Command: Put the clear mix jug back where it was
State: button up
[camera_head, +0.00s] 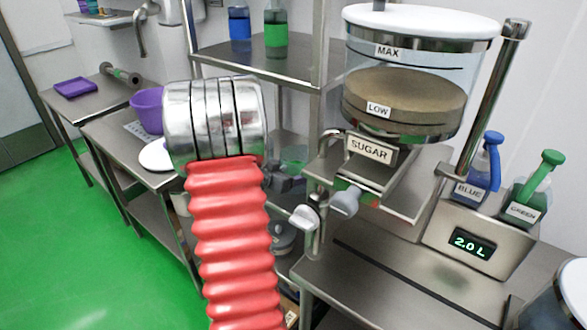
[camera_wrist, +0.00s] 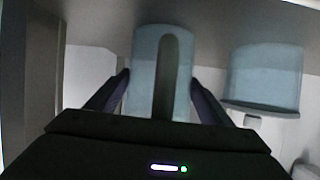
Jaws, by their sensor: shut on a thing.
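The clear mix jug (camera_wrist: 142,62) stands between the two dark fingers of my gripper (camera_wrist: 160,77) in the wrist view. It looks pale blue, with a dark upright strip down its middle. The fingers are shut on it from both sides. In the head view my gripper (camera_head: 290,184) is mostly hidden behind my red arm. A clear, greenish piece of the jug (camera_head: 294,154) shows just above it, in front of the steel shelf unit. The jug's base and contents cannot be made out.
The sugar dispenser (camera_head: 370,151) with its clear hopper stands close to the right of my gripper. A blue pump bottle (camera_head: 484,170) and a green one (camera_head: 527,195) are on the 2.0 L scale unit (camera_head: 505,240). A purple bowl (camera_head: 147,112) and white plate (camera_head: 157,155) are left.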

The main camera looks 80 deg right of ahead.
jog(key=o, duration=1.7)
jog(key=shift+f, duration=0.1)
jog(key=shift+c, duration=0.2)
jog(key=shift+w+a+r, duration=0.15)
jog(key=shift+a+r, duration=0.15)
jog(key=v, duration=1.1)
jog(key=shift+a, duration=0.15)
jog(key=shift+w, duration=0.1)
